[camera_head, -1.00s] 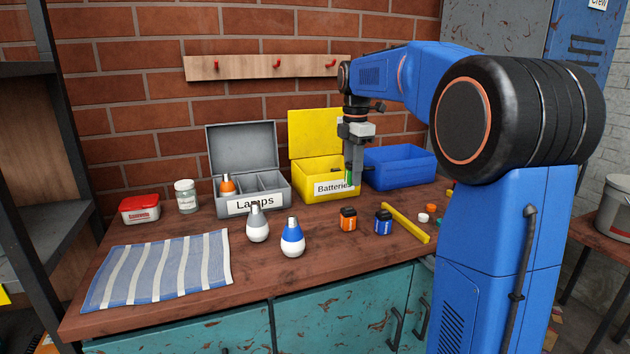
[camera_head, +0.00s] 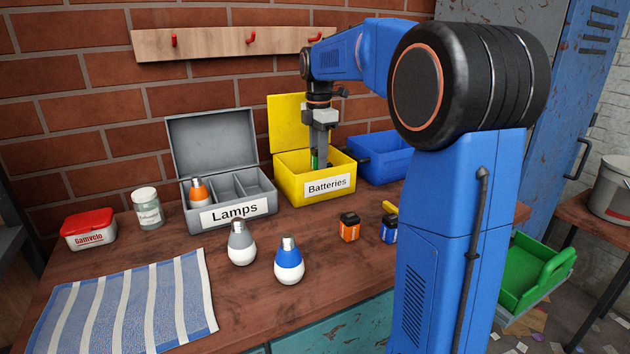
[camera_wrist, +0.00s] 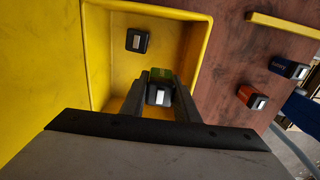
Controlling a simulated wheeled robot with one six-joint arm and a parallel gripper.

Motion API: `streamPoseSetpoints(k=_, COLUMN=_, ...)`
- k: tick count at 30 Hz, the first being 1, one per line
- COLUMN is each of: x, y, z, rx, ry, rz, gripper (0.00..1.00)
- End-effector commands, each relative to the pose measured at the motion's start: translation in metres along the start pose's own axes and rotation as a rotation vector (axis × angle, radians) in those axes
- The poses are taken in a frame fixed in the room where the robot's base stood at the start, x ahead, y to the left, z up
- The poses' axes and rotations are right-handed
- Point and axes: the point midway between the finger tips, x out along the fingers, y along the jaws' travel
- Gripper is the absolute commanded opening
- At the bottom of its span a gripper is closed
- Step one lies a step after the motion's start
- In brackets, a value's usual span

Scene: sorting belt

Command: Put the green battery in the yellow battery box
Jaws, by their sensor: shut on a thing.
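The yellow battery box (camera_head: 290,189), labelled "Batteries", stands open on the bench, and its wall also shows in the wrist view (camera_wrist: 195,42). My gripper (camera_head: 317,162) points down over the box, its fingertips at or just below rim level. It is shut on the green battery (camera_wrist: 160,75), which has a black end with a pale terminal. In the head view only a thin green strip of the battery (camera_head: 314,158) shows beside the fingers. Its height above the box floor is hard to tell. Another dark battery (camera_wrist: 137,40) lies in the box.
An orange battery (camera_head: 349,229) and a blue battery (camera_head: 389,231) stand on the bench in front. The grey lamp box (camera_head: 205,216) is left of the yellow box, the blue bin (camera_head: 378,166) right. Two lamps (camera_head: 241,245) (camera_head: 289,262) stand in front.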

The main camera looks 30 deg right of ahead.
Motion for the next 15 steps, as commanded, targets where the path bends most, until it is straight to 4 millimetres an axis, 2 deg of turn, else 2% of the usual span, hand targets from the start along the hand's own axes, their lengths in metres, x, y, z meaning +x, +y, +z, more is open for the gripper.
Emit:
streamPoseSetpoints(k=3, x=0.019, y=0.0, z=0.0, rx=0.0, ry=0.0, rz=-0.001, gripper=0.03)
streamPoseSetpoints(k=11, x=0.037, y=0.0, z=0.0, rx=0.0, ry=0.0, rz=0.0, gripper=0.03)
streamPoseSetpoints(k=15, x=0.054, y=0.0, z=0.0, rx=0.0, ry=0.0, rz=-0.002, gripper=0.03)
